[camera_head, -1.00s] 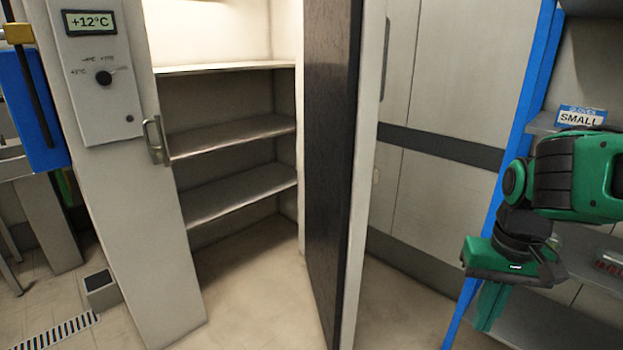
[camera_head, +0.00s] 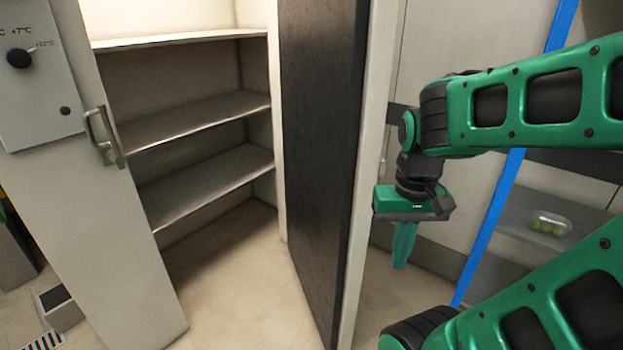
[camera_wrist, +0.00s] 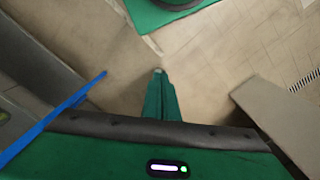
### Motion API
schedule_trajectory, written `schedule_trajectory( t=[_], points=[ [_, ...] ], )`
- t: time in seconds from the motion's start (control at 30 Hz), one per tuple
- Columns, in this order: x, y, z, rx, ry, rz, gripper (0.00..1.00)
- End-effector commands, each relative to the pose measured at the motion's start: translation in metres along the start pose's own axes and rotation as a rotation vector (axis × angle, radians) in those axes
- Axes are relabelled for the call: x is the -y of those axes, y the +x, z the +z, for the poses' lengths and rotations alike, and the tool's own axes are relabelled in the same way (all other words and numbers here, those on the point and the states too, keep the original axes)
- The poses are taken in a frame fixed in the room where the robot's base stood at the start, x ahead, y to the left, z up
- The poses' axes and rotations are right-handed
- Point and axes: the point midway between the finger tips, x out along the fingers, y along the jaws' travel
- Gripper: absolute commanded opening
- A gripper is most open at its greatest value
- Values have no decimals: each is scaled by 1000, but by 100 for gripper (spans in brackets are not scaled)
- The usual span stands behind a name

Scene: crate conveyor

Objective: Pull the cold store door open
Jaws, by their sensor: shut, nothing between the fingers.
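The cold store door (camera_head: 322,170) stands open in the head view, its dark inner face turned left and its pale edge toward me. Left of it the cold store's inside shows, with empty shelves (camera_head: 205,122). A metal handle-like fitting (camera_head: 104,138) is on the pale post left of the opening. My gripper (camera_head: 403,258) is right of the door's edge, pointing down, its green fingers together and empty. It looks apart from the door, though the depth gap is hard to judge. In the wrist view the shut fingers (camera_wrist: 159,90) are over bare floor.
A control panel (camera_head: 35,80) with a knob is on the post at the left. A rack with a blue upright (camera_head: 490,225) stands at the right, with a clear pack of green items (camera_head: 549,223) on a shelf. Floor (camera_head: 240,270) is clear before the opening.

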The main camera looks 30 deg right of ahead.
Motion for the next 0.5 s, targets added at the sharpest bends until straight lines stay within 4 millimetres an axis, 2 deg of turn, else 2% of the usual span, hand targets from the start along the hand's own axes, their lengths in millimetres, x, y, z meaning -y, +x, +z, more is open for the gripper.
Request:
schedule_trajectory(
  t=[0.2,0.27,0.37,0.47,0.5],
  points=[
    [-2,-5,6,-25,-21,-6,0],
    [7,-6,-4,-56,-60,-3,0],
    [43,-10,-31,-142,-182,-2,0],
    [102,-18,-66,-265,-348,-14,0],
    [127,-22,-81,-312,-405,-18,0]
  ],
)
